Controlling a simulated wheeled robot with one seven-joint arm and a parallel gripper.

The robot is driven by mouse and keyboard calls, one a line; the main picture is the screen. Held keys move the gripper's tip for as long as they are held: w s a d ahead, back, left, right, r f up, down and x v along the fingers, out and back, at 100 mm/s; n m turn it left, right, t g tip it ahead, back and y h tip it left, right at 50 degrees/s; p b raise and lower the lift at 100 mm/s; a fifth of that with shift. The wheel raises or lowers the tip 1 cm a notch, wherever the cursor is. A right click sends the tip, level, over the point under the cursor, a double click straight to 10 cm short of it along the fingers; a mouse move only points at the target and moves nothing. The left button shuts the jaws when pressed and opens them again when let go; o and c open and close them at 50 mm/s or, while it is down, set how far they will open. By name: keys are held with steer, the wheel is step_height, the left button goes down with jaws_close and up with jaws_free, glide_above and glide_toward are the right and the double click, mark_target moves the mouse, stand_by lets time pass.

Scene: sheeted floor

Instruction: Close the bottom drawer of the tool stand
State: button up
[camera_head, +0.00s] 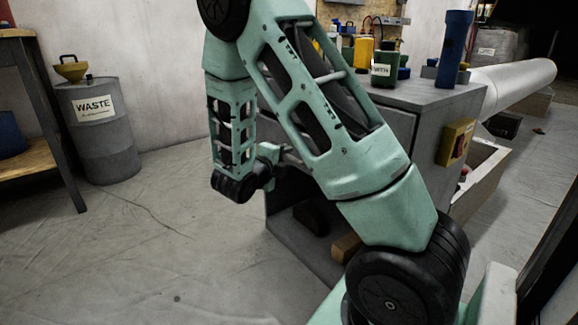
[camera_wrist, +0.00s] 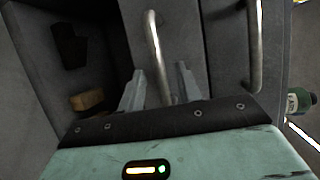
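The tool stand (camera_head: 398,95) is a grey cabinet right of centre, partly hidden behind my arm. In the wrist view, a curved metal handle (camera_wrist: 153,42) runs down between the fingers of my gripper (camera_wrist: 160,88). The fingers are apart, one on each side of it; I cannot tell whether they touch it. A second metal handle (camera_wrist: 255,45) is on the grey front panel (camera_wrist: 222,40) to the right. Left of the first handle is a low open space holding a dark object (camera_wrist: 70,45) and a wooden block (camera_wrist: 87,99). How far the bottom drawer stands out is unclear.
A green bottle (camera_head: 384,70), a yellow container (camera_head: 363,52) and a blue cylinder (camera_head: 454,48) stand on the top. A yellow switch box (camera_head: 455,142) is on the side. A waste drum (camera_head: 102,135) and a shelf (camera_head: 35,165) are left. The floor (camera_head: 150,255) between is clear.

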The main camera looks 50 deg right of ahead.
mark_target(300, 152)
steer(key=shift+b+x, duration=0.35)
steer(key=shift+x, duration=0.9)
jaws_close()
steer(key=d+p, duration=0.2)
steer(key=d, duration=0.1)
steer(key=shift+s+d+r, duration=0.15)
steer(key=shift+s+d, duration=0.1)
steer(key=shift+s, duration=0.15)
steer(key=shift+d, duration=0.35)
steer(key=shift+s, duration=0.1)
jaws_free()
steer(key=shift+d, duration=0.1)
